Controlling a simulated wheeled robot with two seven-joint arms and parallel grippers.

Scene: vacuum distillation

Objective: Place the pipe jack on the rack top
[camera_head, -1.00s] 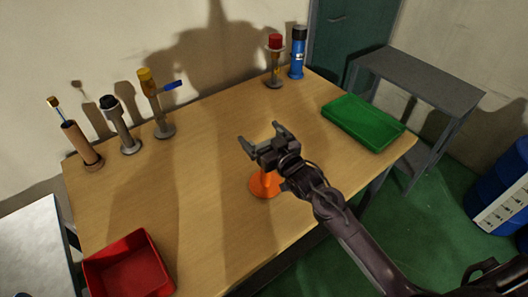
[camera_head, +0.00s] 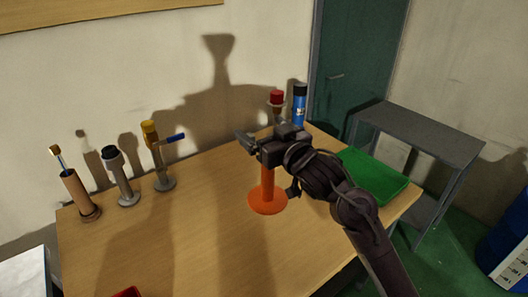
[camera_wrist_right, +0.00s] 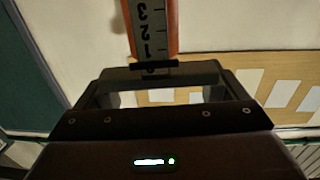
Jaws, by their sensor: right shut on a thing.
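The pipe jack (camera_head: 267,198) is orange, with a round flared base and a column. My right gripper (camera_head: 262,143) is shut on its upper part and holds it upright, with the base seemingly above the table. The gripper hides the jack's top in the head view. In the right wrist view an orange part with a black number scale (camera_wrist_right: 152,28) stands at the fingertips (camera_wrist_right: 153,68). The rack top (camera_head: 415,132) is a bare grey shelf right of the table. My left gripper is not in view.
On the wooden table (camera_head: 200,240), a brown tube (camera_head: 77,192), a grey post (camera_head: 120,178) and a yellow-topped post (camera_head: 158,160) stand left. A red-topped stand (camera_head: 277,98) and blue cylinder (camera_head: 299,105) stand behind the gripper. A green tray (camera_head: 375,178) lies between jack and rack.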

